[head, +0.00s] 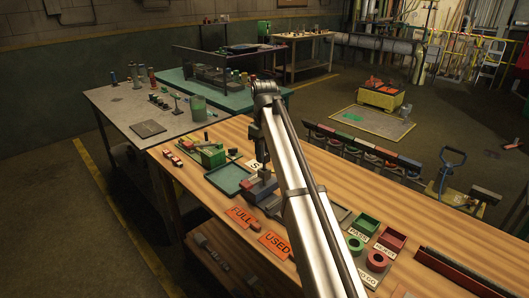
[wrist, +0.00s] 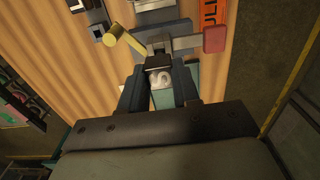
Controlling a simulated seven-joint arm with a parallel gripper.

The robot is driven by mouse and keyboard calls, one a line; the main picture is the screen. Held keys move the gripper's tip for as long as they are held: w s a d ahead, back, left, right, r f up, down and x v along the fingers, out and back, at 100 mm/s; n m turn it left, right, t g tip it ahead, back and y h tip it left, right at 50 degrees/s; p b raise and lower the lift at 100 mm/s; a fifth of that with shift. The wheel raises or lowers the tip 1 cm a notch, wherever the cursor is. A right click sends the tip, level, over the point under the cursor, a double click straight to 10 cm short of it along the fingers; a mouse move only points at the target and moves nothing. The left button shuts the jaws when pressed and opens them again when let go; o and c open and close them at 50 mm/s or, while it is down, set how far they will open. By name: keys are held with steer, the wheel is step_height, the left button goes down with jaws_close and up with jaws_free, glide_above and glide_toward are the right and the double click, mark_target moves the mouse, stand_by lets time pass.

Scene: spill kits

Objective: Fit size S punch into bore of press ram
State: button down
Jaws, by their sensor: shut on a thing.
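My gripper (wrist: 160,88) is shut on the size S punch (wrist: 159,77), a pale metal piece with a letter S facing the wrist camera. The press (wrist: 175,38) lies just beyond the fingertips in the wrist view, with a yellow handle (wrist: 122,38) and a red-ended lever (wrist: 214,40). The punch's far end is at a dark part of the press; I cannot tell whether it is inside the bore, which is hidden. In the head view the press (head: 262,188) stands on the wooden bench, under my arm, which partly covers it.
A teal tray (head: 231,180) lies left of the press. Orange FULL (head: 240,216) and USED (head: 275,244) cards lie toward the bench's near edge. Green (head: 362,226) and red (head: 390,239) bins stand at the right. A green item (head: 211,155) stands at the far left end.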

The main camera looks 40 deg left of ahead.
steer(key=shift+f, duration=1.5)
stand_by(1.0)
stand_by(0.5)
steer(key=c, duration=0.7)
jaws_free()
steer(key=shift+c, duration=0.2)
steer(key=shift+r, duration=0.15)
steer(key=shift+r, duration=3.35)
